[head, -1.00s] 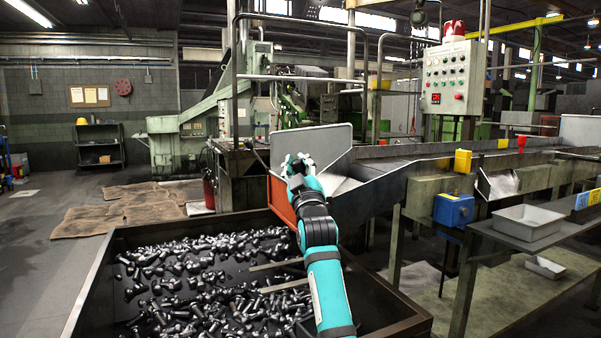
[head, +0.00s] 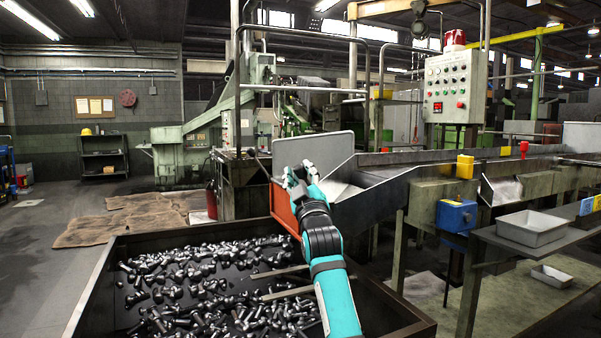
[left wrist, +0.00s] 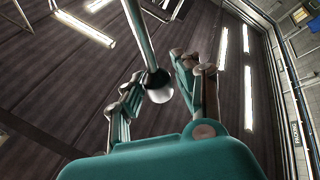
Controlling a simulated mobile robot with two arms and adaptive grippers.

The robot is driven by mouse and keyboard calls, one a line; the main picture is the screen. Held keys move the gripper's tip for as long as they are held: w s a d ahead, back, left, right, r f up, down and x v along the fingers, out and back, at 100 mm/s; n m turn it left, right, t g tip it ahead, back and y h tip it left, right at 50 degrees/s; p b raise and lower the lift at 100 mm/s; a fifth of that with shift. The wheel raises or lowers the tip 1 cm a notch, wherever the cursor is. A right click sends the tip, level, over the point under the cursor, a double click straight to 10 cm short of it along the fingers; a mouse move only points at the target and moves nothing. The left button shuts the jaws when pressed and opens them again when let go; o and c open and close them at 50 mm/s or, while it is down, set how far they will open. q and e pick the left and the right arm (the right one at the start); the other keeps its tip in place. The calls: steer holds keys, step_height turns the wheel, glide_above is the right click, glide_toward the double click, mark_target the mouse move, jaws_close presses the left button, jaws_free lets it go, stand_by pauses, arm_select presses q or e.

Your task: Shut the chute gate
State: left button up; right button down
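The grey metal chute (head: 372,200) ends over the bolt bin in the head view. A grey upright plate (head: 325,147) stands at its mouth, and an orange panel (head: 284,207) is on its near end; I cannot tell for sure which is the gate. My left gripper (head: 299,174) is in front of the chute mouth and covers part of it. In the left wrist view, the fingers of my left gripper (left wrist: 160,92) are spread on both sides of a rod (left wrist: 142,40) with a shiny ball knob (left wrist: 160,89). Gaps show beside the knob. My right gripper is out of view.
The dark bin (head: 90,290) full of loose bolts (head: 190,275) is below my left arm. A blue box (head: 456,214) and a bench with a grey tray (head: 531,226) are at the right. A control panel (head: 455,83) stands behind. Open floor lies at the left.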

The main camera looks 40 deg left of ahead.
arm_select(q)
steer(key=shift+o, duration=1.1)
steer(key=shift+s+r, duration=0.1)
steer(key=shift+r, duration=0.1)
steer(key=shift+a, duration=0.1)
steer(key=v, duration=0.7)
steer(key=shift+s+f, duration=0.1)
steer(key=shift+f, duration=0.05)
